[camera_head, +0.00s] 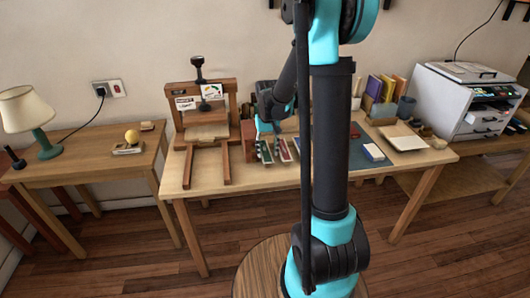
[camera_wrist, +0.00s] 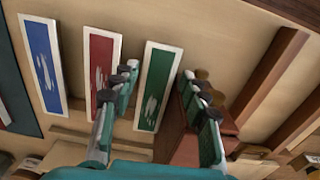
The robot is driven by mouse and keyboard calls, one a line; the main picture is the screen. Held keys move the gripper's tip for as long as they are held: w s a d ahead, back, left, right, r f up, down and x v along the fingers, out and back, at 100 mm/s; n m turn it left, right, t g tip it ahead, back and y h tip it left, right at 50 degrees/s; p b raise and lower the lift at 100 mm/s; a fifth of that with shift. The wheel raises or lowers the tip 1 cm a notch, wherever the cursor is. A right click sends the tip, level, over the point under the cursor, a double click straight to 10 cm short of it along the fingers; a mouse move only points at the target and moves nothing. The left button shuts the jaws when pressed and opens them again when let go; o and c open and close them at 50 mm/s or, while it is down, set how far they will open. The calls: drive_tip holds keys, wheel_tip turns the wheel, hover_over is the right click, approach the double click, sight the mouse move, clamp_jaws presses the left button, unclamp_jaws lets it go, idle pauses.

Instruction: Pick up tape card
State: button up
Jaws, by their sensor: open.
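No label names the tape card, so I cannot tell which card it is. Three white-edged cards lie side by side on the table in the wrist view: a blue card (camera_wrist: 42,62), a red card (camera_wrist: 99,55) and a green card (camera_wrist: 156,85). My gripper (camera_wrist: 158,75) is open and empty, with the green card showing between its fingers. The left finger overlaps part of the red card in the picture. In the head view my gripper (camera_head: 269,143) hangs over the green card (camera_head: 266,153) and the red card (camera_head: 285,151). The height of the fingertips above the table is unclear.
A wooden press (camera_head: 203,115) stands left of the cards, with wooden bars reaching forward. A reddish-brown block (camera_wrist: 207,142) is close to the right finger. Books (camera_head: 382,92), a tray (camera_head: 402,137) and a printer (camera_head: 466,101) are to the right.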

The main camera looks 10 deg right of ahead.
sight(267, 157)
drive_tip(key=shift+f, duration=0.8)
drive_tip(key=shift+f, duration=0.25)
drive_tip(key=shift+c, duration=0.6)
drive_tip(key=c, duration=0.3)
